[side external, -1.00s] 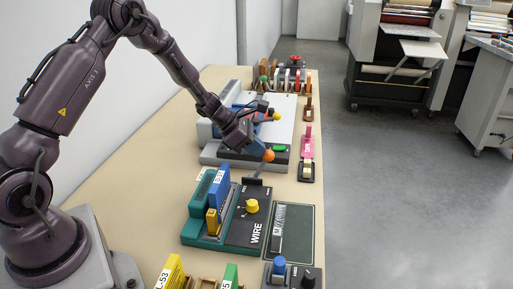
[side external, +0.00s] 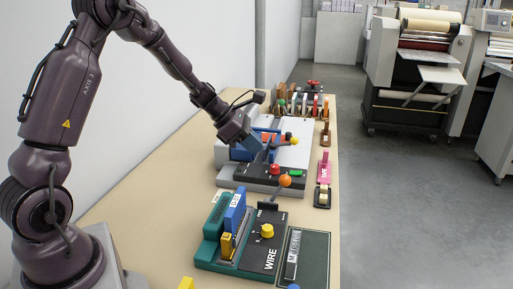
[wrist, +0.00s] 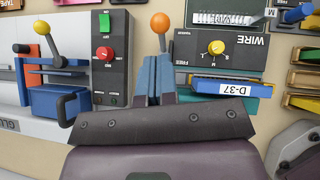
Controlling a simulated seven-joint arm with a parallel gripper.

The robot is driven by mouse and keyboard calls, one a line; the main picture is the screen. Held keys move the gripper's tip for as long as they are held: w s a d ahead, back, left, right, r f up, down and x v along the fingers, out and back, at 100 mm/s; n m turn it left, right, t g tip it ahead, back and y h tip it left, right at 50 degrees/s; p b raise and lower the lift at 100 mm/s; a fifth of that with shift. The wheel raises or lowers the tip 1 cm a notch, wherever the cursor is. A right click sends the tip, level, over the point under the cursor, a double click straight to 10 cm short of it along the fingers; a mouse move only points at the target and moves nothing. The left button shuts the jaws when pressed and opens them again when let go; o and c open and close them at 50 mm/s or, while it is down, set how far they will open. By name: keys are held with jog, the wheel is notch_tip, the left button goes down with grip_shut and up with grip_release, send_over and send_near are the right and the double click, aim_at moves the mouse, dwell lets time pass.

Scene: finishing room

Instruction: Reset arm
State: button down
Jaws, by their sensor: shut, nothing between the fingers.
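My gripper (side external: 260,152) is shut and empty, with its blue-grey fingers together. In the side external view it hangs over the near side of the white and blue gluing machine (side external: 226,184), apart from the orange ball (side external: 285,181) on the wire machine's lever. In the wrist view the closed fingers (wrist: 154,62) point toward the gap between the two machines, and the orange ball (wrist: 160,23) shows beyond their tips. The lower part of that lever is hidden behind the fingers in the wrist view.
The green and black wire machine (side external: 262,249) has a yellow knob (side external: 267,230) and a blue D-37 block (wrist: 223,87). The gluing machine carries a red knob (wrist: 104,54), a green switch (wrist: 104,22) and a yellow ball lever (wrist: 41,27). Bare table (side external: 170,180) lies at left.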

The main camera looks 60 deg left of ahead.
jog(key=s+d+r+m+y, duration=0.1)
jog(key=s+d+r+m, duration=0.3)
jog(key=s+m, duration=0.4)
jog(key=s+d+r+m+g+y, duration=0.1)
jog(key=s+d+r+m+y, duration=0.1)
jog(key=s+d+r+m, duration=0.3)
jog(key=s+d+r+m+y, duration=0.1)
jog(key=s+d+r+m, duration=0.3)
jog(key=s+m, duration=0.7)
jog(key=r+m, duration=0.1)
jog(key=m, duration=0.4)
jog(key=shift+s+d+r+g+y, duration=0.2)
jog(key=shift+s+d+g+y, duration=0.1)
jog(key=shift+y, duration=0.1)
